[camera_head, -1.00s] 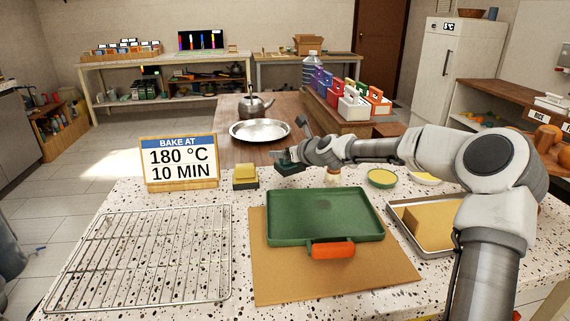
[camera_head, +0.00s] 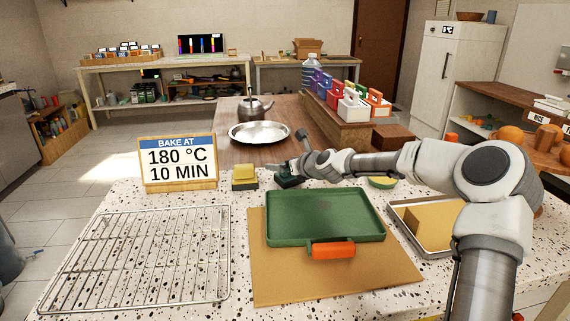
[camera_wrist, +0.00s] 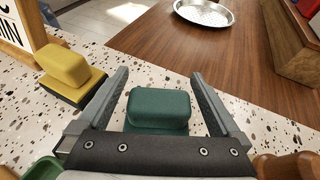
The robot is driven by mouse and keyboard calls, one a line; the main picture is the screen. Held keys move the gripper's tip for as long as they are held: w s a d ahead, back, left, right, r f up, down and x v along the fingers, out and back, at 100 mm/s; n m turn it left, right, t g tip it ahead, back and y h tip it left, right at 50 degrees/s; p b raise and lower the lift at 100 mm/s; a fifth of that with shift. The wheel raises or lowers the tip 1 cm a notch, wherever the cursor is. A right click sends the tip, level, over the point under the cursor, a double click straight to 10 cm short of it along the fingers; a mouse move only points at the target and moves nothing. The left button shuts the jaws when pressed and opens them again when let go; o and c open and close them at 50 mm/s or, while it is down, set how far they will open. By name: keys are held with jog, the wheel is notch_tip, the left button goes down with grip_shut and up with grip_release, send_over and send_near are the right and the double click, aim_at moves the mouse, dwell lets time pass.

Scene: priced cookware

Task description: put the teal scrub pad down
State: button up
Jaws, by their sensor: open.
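The teal scrub pad (camera_wrist: 158,108) sits between my gripper's fingers in the wrist view, with a visible gap to the finger on each side. It has a rounded top over a darker base and appears to rest on the speckled counter (camera_head: 215,205). In the head view the pad (camera_head: 287,182) is a small dark shape, partly hidden under my gripper (camera_head: 288,172). My gripper is open around it, low over the counter's back edge.
A yellow pad (camera_wrist: 75,70) on a dark base stands to the left. The bake sign (camera_head: 178,163) is farther left. A green tray (camera_head: 325,216) lies in front; a metal pan (camera_head: 259,132) is behind.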

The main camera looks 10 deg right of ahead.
jog(key=shift+s+r, duration=0.1)
jog(key=shift+r, duration=0.2)
jog(key=p+v, duration=0.2)
jog(key=v, duration=0.9)
jog(key=shift+s+d+r, duration=0.1)
jog(key=shift+s+d, duration=0.1)
jog(key=shift+s, duration=0.1)
